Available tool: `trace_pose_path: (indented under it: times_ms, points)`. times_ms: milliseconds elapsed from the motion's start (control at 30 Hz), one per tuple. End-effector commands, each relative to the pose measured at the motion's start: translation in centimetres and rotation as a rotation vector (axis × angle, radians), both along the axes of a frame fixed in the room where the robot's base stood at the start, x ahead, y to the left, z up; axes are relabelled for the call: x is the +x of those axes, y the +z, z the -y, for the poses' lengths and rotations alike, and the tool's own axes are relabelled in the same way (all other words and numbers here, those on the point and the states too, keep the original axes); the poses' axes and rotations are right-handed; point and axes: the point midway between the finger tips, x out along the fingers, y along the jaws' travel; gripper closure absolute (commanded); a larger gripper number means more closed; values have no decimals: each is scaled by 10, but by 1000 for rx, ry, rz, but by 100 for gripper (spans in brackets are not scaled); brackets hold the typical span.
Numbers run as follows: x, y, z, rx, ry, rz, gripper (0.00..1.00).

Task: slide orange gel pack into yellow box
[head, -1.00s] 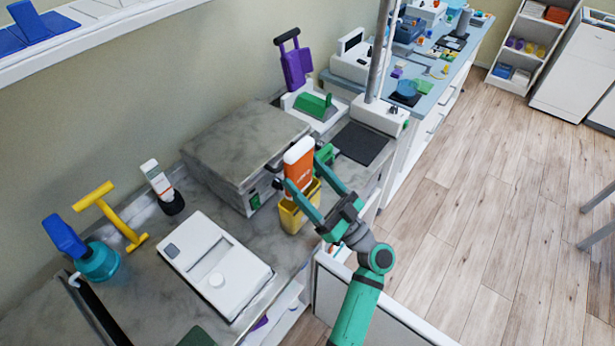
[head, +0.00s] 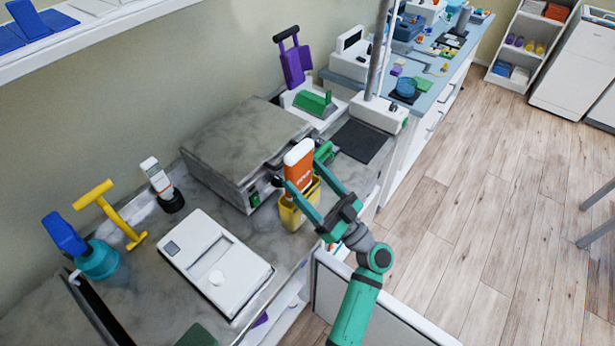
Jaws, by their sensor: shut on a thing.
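The orange gel pack (head: 299,172) has a white top and stands about upright, its lower end inside the mouth of the yellow box (head: 291,216). How deep it reaches is hidden by the box's front wall. My gripper (head: 298,180) is shut on the gel pack from the right, with one finger on the near left side and the other by its right side. The yellow box stands on the grey counter near its front edge.
A grey-topped metal appliance (head: 245,145) stands just behind and left of the box. A white flat device (head: 216,262) lies at the left front. A white bottle (head: 157,177) and a yellow T-shaped handle (head: 112,213) stand farther left. A dark mat (head: 361,142) lies to the right.

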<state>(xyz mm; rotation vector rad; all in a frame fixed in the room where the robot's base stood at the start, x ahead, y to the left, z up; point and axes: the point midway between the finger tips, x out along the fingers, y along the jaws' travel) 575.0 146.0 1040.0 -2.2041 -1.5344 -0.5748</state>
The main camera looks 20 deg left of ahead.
Motion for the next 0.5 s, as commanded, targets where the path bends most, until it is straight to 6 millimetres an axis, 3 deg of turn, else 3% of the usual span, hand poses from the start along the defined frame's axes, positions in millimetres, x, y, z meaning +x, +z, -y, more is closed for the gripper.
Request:
trace_pose_path:
  times_ms: [500]
  points:
    - [0,-9,1,1,-2,-1,67]
